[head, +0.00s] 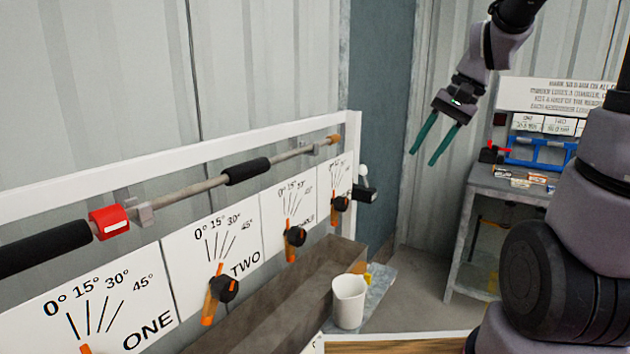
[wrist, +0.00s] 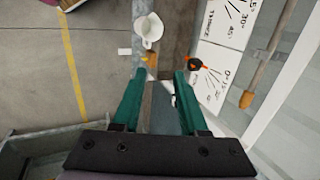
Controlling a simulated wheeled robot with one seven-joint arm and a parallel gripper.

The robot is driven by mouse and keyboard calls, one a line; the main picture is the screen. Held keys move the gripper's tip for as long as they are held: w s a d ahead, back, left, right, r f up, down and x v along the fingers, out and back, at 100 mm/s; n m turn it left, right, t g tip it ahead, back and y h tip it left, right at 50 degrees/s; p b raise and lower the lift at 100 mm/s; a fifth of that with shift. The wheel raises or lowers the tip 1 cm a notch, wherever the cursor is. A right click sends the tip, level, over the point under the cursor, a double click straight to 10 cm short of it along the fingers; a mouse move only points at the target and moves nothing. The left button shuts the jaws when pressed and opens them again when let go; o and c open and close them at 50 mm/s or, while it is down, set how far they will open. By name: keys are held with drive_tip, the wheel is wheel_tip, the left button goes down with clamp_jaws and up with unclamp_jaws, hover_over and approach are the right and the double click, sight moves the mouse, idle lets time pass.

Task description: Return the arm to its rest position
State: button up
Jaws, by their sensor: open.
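My gripper (head: 434,142) is raised in the air in the head view, right of the pump panel and in front of the grey corner post. Its two green fingers are apart and point down and to the left, with nothing between them. In the wrist view my gripper (wrist: 160,85) also shows spread fingers, with the floor, the panel edge and a white jug beyond them. My arm comes in from the top right of the head view, bent at the wrist. It touches nothing that I can see.
The panel (head: 231,230) has dials with orange-marked knobs and a long rod (head: 190,190). A white jug (head: 349,301) stands by the metal trough (head: 290,295). A workbench (head: 480,180) with a blue rack (head: 540,150) stands at the right. Open floor lies between.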

drive_tip(key=s+d+r+n+t+h, duration=0.1)
drive_tip(key=s+r+n+t+h, duration=0.1)
drive_tip(key=s+r+t, duration=0.3)
drive_tip(key=shift+s+r, duration=1.7)
drive_tip(key=shift+s, duration=1.25)
